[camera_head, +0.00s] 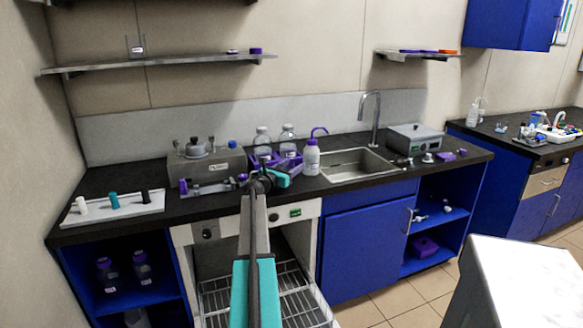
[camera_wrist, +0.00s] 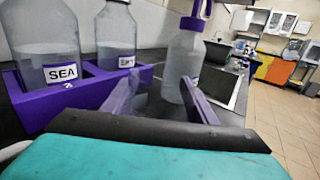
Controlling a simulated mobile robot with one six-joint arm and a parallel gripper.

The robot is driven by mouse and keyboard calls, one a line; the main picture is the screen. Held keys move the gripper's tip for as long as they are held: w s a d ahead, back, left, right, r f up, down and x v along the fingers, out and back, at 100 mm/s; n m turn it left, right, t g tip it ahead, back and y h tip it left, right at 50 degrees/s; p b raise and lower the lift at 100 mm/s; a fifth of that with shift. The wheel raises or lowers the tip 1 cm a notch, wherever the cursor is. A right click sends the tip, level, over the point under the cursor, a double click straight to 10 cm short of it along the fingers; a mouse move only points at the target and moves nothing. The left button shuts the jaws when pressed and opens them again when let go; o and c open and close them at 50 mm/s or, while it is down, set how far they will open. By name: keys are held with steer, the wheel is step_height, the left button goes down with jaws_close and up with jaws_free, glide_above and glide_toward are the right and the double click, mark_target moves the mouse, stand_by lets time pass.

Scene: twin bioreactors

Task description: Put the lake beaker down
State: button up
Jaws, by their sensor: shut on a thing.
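My gripper (camera_head: 264,178) is over the dark counter, in front of the purple bottle rack. In the wrist view its two purple fingers (camera_wrist: 163,100) are spread around a faint, see-through grey shape. I take this as the lake beaker (camera_wrist: 160,108); no label on it can be read, and its base is hidden. I cannot tell whether it touches the counter. In the head view my arm and gripper hide it.
The purple rack (camera_wrist: 62,106) holds a bottle labelled SEA (camera_wrist: 46,50) and another bottle (camera_wrist: 115,36). A purple-capped wash bottle (camera_head: 311,158) stands close right of the gripper, before the sink (camera_head: 350,163). A white tray (camera_head: 90,212) lies left. Another glass vessel (camera_head: 136,46) stands on the shelf.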

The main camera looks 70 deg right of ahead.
steer(key=shift+f, duration=0.1)
steer(key=o, duration=1.2)
steer(key=shift+r, duration=0.2)
steer(key=v, duration=1)
steer(key=shift+a+f+b, duration=0.1)
steer(key=shift+a+b, duration=0.05)
steer(key=shift+b, duration=0.25)
steer(key=shift+v, duration=0.85)
